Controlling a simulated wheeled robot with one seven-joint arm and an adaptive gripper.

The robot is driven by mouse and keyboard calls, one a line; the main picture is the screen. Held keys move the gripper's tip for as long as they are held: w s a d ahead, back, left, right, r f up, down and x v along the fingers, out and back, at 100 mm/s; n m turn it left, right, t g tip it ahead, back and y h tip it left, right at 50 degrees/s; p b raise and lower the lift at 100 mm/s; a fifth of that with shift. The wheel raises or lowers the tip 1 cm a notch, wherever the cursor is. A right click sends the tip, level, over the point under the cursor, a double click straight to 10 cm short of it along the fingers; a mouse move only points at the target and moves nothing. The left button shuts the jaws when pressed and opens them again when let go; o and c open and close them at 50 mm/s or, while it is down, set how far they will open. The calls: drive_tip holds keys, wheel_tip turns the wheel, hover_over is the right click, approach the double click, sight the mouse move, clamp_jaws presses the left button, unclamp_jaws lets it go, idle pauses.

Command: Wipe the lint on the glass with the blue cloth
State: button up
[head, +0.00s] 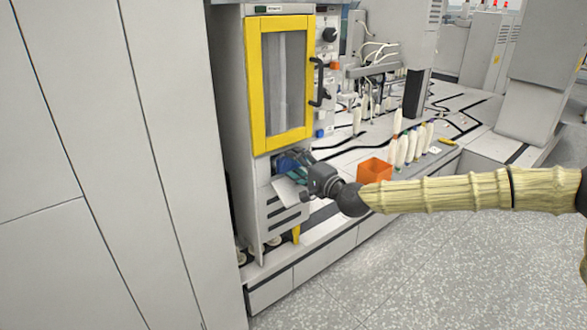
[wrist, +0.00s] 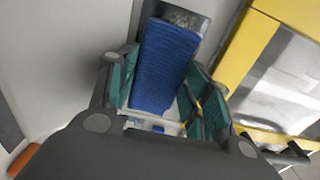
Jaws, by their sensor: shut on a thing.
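The blue cloth (wrist: 166,62) is between the teal-padded fingers of my gripper (wrist: 163,92) in the wrist view. My gripper is shut on it. In the head view, the cloth (head: 288,163) shows in part at my gripper (head: 298,172), just below the yellow-framed door. The glass (head: 284,85) is the tall grey pane inside the yellow frame (head: 255,90). It also shows at the right in the wrist view (wrist: 285,85), with pale, cloudy areas. I cannot tell lint from reflections there. The cloth is apart from the glass.
A black door handle (head: 317,82) stands out at the frame's right. An orange bin (head: 374,171) and several white bobbins (head: 408,146) stand on the bench at the right. A pale slanted panel (head: 287,193) is below my gripper. The floor (head: 440,260) in front is clear.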

sight(270, 167)
drive_tip(key=shift+w+d+f+b, duration=0.1)
drive_tip(key=shift+w+d+b, duration=0.8)
drive_tip(key=shift+d, duration=0.2)
drive_tip(key=shift+w, duration=0.15)
drive_tip(key=shift+a, duration=0.1)
drive_tip(key=shift+s+a+p, duration=0.15)
drive_tip(key=shift+s+a, duration=0.5)
drive_tip(key=shift+a, duration=0.35)
drive_tip(key=shift+s+a+p, duration=0.15)
drive_tip(key=shift+s+a, duration=0.45)
drive_tip(key=shift+a, duration=0.35)
drive_tip(key=shift+s+a+p, duration=0.45)
drive_tip(key=shift+s+a, duration=1.2)
drive_tip(key=shift+a, duration=0.25)
drive_tip(key=shift+v, duration=2.95)
